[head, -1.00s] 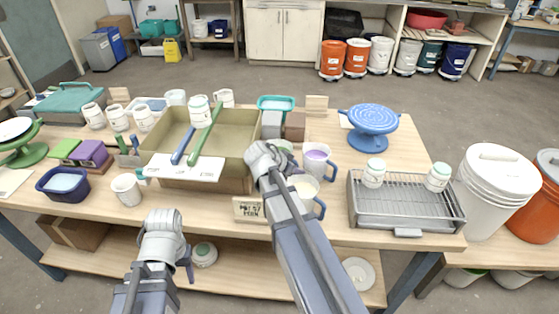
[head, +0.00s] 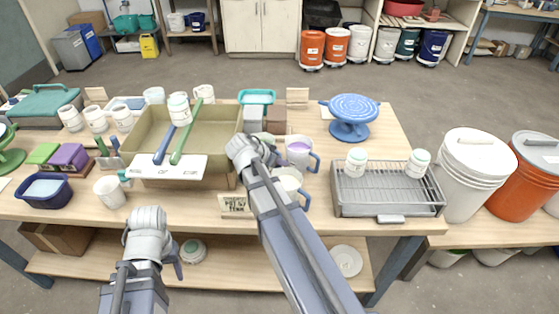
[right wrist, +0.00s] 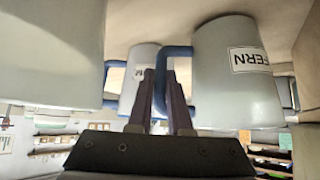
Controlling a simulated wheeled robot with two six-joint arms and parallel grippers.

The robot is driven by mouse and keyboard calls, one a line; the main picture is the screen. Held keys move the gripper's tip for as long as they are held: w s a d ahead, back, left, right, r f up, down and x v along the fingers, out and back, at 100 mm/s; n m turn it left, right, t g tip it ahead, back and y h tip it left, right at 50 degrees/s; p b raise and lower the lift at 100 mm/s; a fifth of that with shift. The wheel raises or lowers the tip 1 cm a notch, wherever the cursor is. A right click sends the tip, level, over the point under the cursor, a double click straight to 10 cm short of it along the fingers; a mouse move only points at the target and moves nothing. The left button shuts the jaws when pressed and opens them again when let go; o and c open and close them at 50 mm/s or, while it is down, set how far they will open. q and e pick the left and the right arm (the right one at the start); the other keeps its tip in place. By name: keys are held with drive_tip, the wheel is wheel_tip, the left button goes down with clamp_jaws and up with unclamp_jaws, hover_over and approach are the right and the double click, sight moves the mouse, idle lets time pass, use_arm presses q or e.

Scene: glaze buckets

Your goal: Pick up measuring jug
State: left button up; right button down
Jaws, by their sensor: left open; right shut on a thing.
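Measuring jugs with blue handles stand at the table's middle. Which jug this is in the head view I cannot tell. My left gripper (head: 178,268) is open and empty, low in front of the table's front edge.
A large olive tray (head: 222,178) with green and blue sticks lies left of my right gripper. A wire rack (head: 385,190) with two small jars stands at the right. A blue turntable (head: 350,112) is behind it. A sign (head: 234,204) stands at the front edge.

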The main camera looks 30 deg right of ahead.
drive_tip(key=shift+r+p, duration=4.25)
drive_tip(key=shift+r, duration=0.2)
drive_tip(key=shift+r, duration=0.15)
